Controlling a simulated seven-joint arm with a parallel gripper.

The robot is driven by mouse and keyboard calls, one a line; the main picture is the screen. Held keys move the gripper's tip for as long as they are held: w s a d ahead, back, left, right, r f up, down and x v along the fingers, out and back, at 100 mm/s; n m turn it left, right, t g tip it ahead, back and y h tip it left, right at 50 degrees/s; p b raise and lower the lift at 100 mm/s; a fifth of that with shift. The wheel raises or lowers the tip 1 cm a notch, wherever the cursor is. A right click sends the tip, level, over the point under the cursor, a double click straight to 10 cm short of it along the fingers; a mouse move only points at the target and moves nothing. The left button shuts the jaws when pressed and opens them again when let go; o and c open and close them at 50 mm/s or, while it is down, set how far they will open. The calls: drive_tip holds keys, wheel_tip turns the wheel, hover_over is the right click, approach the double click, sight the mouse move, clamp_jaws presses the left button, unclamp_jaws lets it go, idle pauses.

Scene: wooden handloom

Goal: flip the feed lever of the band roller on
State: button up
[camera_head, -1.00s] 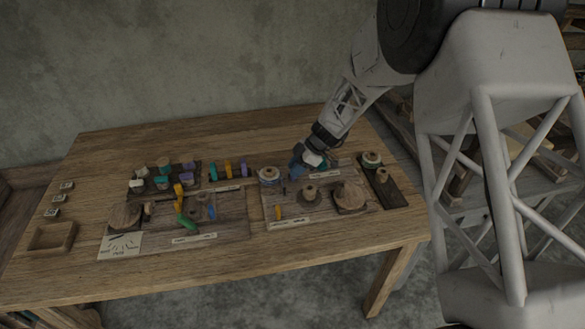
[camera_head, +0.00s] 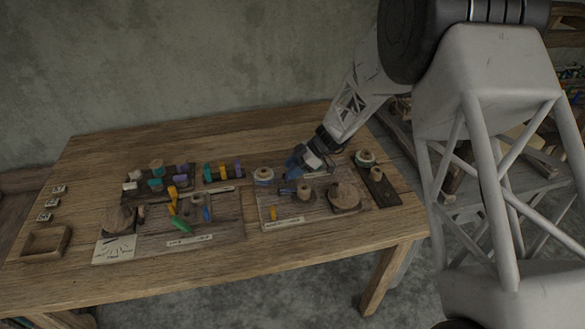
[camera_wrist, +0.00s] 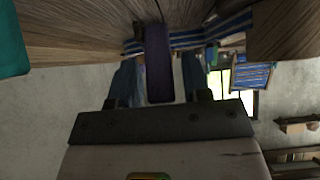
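The feed lever of the band roller cannot be singled out for sure.
A white-topped spool (camera_head: 263,175) stands just left of my gripper. A narrow dark board with spools (camera_head: 381,190) lies to the right. The left board (camera_head: 228,225) holds several coloured pieces. An empty wooden tray (camera_head: 27,255) sits at the left front. Bare table lies behind the boards.

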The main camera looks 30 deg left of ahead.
drive_tip(key=shift+o, duration=0.4)
drive_tip(key=v, duration=0.7)
drive_tip(key=shift+w+d+r, duration=0.15)
drive_tip(key=shift+d+r, duration=0.05)
drive_tip(key=shift+r, duration=0.1)
idle(0.4)
